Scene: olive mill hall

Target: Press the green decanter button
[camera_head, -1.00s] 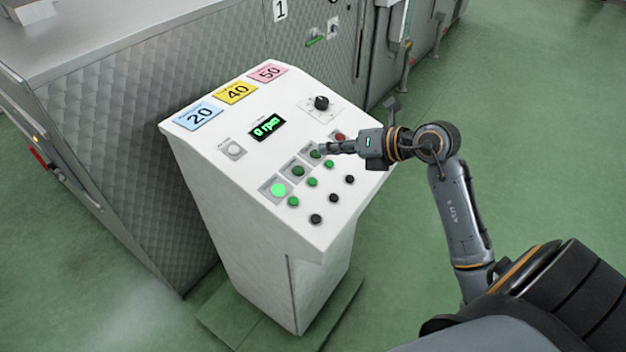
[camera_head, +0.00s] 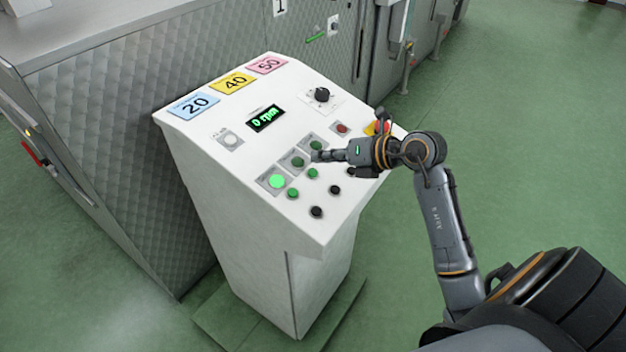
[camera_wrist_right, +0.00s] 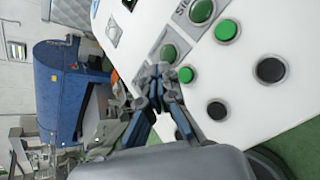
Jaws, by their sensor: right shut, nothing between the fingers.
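The white control console (camera_head: 215,185) has a sloped panel with several green buttons; their labels are too small to tell which is the decanter one. The large green button at the left (camera_head: 277,181) is lit bright; two darker ones (camera_head: 297,161) (camera_head: 316,146) sit up the row from it. Smaller green buttons (camera_head: 293,193) (camera_head: 313,173) lie in front. My right gripper (camera_head: 316,156) is shut and empty, its tips close over the panel among these buttons. In the right wrist view the tips (camera_wrist_right: 160,76) are beside a small green button (camera_wrist_right: 186,75); contact cannot be told. My left gripper is not in view.
Black buttons (camera_head: 316,211), a red button (camera_head: 341,128) and a black knob (camera_head: 322,95) share the panel. The display (camera_head: 265,118) reads 0 rpm. A quilted metal machine (camera_head: 110,130) stands behind. Green floor is open at the right.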

